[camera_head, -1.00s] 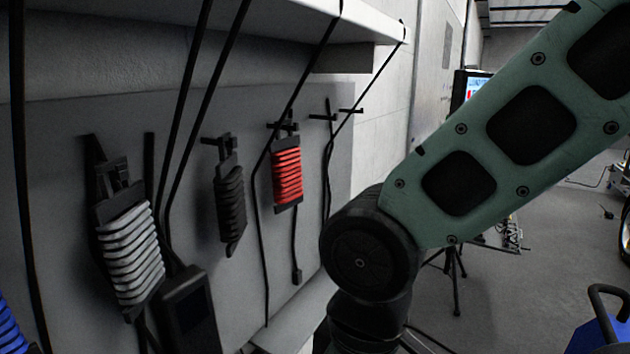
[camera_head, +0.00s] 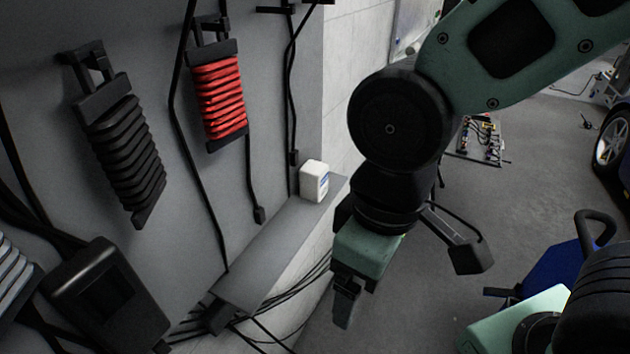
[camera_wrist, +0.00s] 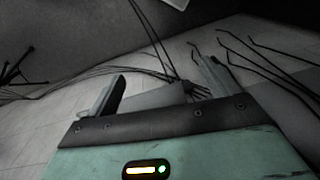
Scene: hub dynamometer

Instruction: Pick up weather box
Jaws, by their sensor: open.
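A pale edge at the top of the wrist view may be the box, but I cannot tell.
Red (camera_head: 220,97) and black (camera_head: 122,150) coiled cable holders hang on the grey panel. A black handheld unit (camera_head: 108,295) hangs at lower left. Loose black cables lie below the ledge. A blue item (camera_head: 556,268) stands at right.

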